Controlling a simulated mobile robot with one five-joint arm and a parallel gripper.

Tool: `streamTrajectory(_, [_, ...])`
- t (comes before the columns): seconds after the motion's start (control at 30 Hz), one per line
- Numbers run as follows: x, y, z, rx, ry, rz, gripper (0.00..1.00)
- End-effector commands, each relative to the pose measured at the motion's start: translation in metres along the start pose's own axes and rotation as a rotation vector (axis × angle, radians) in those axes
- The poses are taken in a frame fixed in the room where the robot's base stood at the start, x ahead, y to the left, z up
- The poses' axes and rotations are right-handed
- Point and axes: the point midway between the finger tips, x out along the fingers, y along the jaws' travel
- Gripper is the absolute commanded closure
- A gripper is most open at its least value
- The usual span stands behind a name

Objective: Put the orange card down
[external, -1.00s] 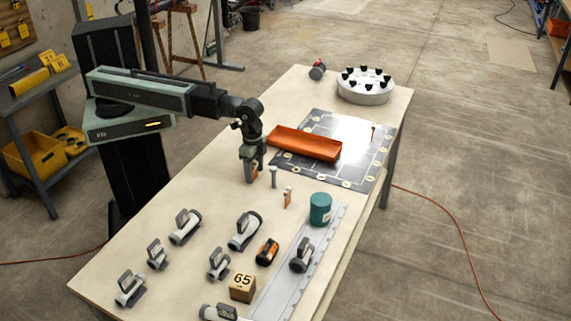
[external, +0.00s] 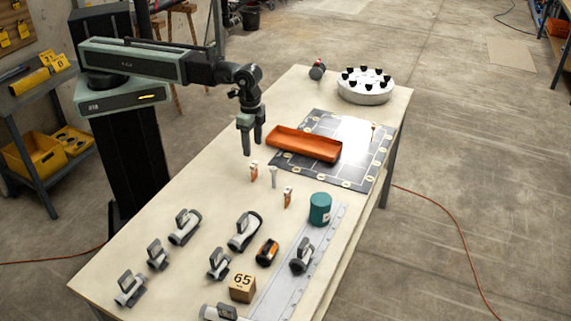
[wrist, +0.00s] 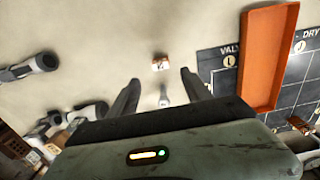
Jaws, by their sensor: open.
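A small orange and white card (external: 253,171) stands on the bench below my gripper (external: 251,148). My gripper is open and empty, its fingertips raised above the card and apart from it. In the wrist view the card (wrist: 160,63) shows just beyond the gap between the two fingers (wrist: 160,78). A second similar orange and white card (external: 287,197) stands further to the right and nearer the front. A small grey pin-like piece (external: 273,177) stands between the two cards and also shows between the fingers in the wrist view (wrist: 164,98).
An orange tray (external: 305,146) lies partly on a dark marked mat (external: 350,178) to the right. A green canister (external: 320,209), several pipe fittings (external: 245,231) and a block marked 65 (external: 242,289) stand nearer. A white round carousel (external: 366,96) is at the back.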

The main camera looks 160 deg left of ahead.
Motion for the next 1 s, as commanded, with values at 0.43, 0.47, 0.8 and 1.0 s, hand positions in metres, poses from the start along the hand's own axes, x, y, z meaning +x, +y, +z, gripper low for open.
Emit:
streamTrajectory(0.43, [0.0, 0.312, 0.129, 0.554, -0.001, 0.0, 0.43])
streamTrajectory(0.47, [0.0, 0.33, 0.144, 0.595, -0.001, 0.0, 0.43])
streamTrajectory(0.8, [0.0, 0.406, 0.225, 0.786, -0.001, 0.0, 0.48])
streamTrajectory(1.0, [0.0, 0.405, 0.224, 0.783, -0.001, 0.0, 0.54])
